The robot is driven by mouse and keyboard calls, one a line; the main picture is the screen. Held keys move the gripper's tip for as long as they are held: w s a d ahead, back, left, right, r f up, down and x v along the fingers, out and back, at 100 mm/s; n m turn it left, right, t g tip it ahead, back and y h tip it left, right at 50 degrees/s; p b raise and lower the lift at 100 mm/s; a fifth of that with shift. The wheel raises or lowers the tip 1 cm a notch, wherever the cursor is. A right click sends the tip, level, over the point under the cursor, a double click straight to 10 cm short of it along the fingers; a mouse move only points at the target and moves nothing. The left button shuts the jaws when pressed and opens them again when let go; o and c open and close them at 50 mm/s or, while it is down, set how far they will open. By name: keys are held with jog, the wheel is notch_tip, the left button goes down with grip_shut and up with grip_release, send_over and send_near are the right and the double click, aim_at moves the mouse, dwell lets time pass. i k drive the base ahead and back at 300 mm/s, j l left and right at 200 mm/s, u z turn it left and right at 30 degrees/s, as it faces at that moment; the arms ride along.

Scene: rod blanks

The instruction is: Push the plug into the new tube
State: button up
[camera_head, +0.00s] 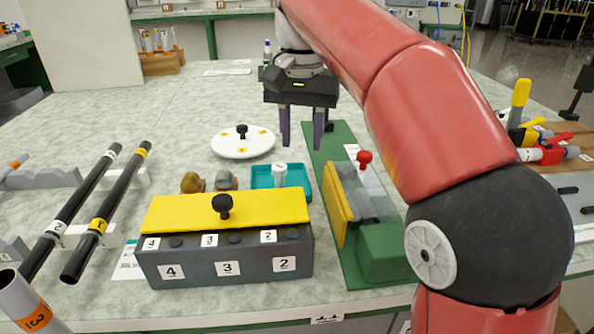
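My gripper (301,142) hangs pointing down over the table, its two purple fingers spread apart with nothing between them. Below it a teal tray (302,184) holds a small white piece with a label (280,172); I cannot tell if this is the plug. Two long black tubes lie side by side at the left on white rests, one with white bands (72,208), one with yellow bands (112,205). A pale tube with an orange band (22,300) is cut off at the bottom left. I cannot tell which tube is the new one.
A dark block (196,262) with numbered labels and a yellow, black-knobbed lid stands in front. A white disc (243,146) with a black knob lies behind it. A green base with a red-knobbed fixture (365,162) stands right of the tray.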

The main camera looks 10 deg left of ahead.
aim_at(21, 302)
jog(key=k+l, duration=0.15)
jog(key=l, duration=0.2)
jog(key=k+l, duration=0.15)
jog(key=l, duration=0.25)
jog(key=k+l, duration=0.1)
jog(key=l, duration=0.25)
